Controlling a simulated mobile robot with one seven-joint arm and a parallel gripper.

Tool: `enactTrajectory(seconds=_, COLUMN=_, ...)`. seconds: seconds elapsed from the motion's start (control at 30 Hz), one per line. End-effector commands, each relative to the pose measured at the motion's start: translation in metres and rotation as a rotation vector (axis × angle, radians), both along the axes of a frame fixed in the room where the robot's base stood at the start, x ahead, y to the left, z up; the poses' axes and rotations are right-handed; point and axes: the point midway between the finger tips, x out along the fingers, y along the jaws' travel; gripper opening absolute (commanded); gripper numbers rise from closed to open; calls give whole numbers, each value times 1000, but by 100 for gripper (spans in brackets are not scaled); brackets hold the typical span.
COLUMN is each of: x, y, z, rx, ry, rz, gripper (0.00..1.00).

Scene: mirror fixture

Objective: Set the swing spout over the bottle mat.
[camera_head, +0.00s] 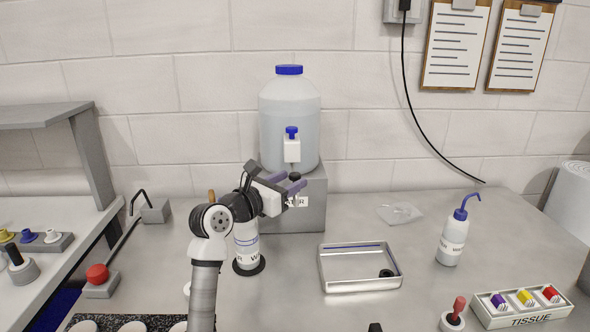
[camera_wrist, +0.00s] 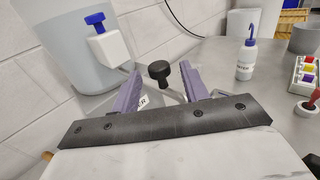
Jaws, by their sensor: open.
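A black knob (camera_head: 294,176) stands below the white tap of the water carboy, and a thin grey rod shows beside it in the wrist view; this appears to be the swing spout. In the wrist view the knob (camera_wrist: 158,70) sits between the tips of my two purple fingers. My gripper (camera_head: 287,184) is open, with a gap on both sides of the knob. I cannot tell whether a finger touches it. The round black bottle mat (camera_head: 240,270) lies on the counter to the lower left, under a white labelled bottle (camera_head: 246,248). My arm hides the bottle's top.
The carboy (camera_head: 289,110) stands on a grey block (camera_head: 312,215) against the wall. A metal tray (camera_head: 335,288) lies right of the mat. A red button (camera_head: 97,274) is at left.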

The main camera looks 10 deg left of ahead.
Motion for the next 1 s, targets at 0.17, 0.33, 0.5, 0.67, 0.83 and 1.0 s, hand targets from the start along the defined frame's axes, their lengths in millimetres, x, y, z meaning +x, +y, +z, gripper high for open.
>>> enactTrajectory(seconds=0.17, x=18, y=-11, z=1, rx=-2, ry=1, rz=-1, gripper=45)
enactTrajectory(seconds=0.33, x=23, y=-13, z=0, rx=-1, ry=-1, rz=1, gripper=45)
enactTrajectory(seconds=0.5, x=24, y=-13, z=0, rx=-1, ry=-1, rz=1, gripper=45)
enactTrajectory(seconds=0.67, x=23, y=-13, z=0, rx=-1, ry=0, rz=1, gripper=30)
enactTrajectory(seconds=0.83, x=23, y=-13, z=0, rx=-1, ry=0, rz=1, gripper=8)
enactTrajectory(seconds=1.0, x=23, y=-13, z=0, rx=-1, ry=0, rz=1, gripper=0)
